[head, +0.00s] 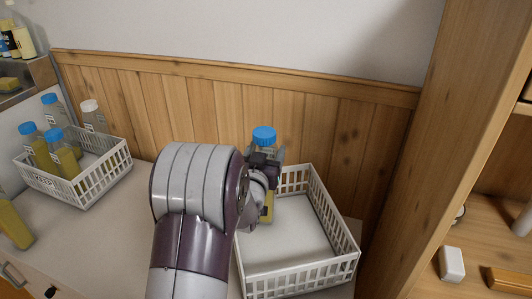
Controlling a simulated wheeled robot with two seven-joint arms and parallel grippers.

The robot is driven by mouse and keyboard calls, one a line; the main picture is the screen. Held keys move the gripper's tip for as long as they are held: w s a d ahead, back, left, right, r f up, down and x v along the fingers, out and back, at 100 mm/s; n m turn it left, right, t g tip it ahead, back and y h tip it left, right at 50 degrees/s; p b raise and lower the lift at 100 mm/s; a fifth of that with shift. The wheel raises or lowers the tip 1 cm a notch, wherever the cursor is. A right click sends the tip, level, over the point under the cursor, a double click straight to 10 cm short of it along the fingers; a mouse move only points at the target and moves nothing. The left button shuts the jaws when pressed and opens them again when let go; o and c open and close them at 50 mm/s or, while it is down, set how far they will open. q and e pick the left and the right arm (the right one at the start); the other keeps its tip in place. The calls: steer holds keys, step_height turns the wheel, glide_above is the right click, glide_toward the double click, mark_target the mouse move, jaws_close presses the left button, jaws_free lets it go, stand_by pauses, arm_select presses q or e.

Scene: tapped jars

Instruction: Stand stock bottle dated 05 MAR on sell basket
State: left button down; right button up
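A bottle with a blue cap (264,135) and yellow contents is upright at the back left corner of the right white basket (300,278). My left gripper (265,160) is around the bottle's upper body and looks shut on it. My forearm and wrist hide much of the bottle and the basket's left side. I cannot tell whether the bottle's base touches the basket floor. No date is readable on it, and no label shows on the right basket. My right gripper is not in view.
A left white basket (92,182), apparently marked KEEP, holds several bottles with blue or white caps. A yellow item (15,224) lies at the counter's left. The right basket's floor is otherwise bare where seen. A wooden post (425,150) and shelf stand at the right.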

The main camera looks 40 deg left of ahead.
arm_select(q)
steer(key=shift+r, duration=0.1)
steer(key=shift+f+b, duration=0.65)
steer(key=shift+b, duration=0.05)
stand_by(1.0)
steer(key=shift+c, duration=0.2)
jaws_free()
steer(key=shift+f, duration=0.15)
steer(key=shift+s, duration=0.2)
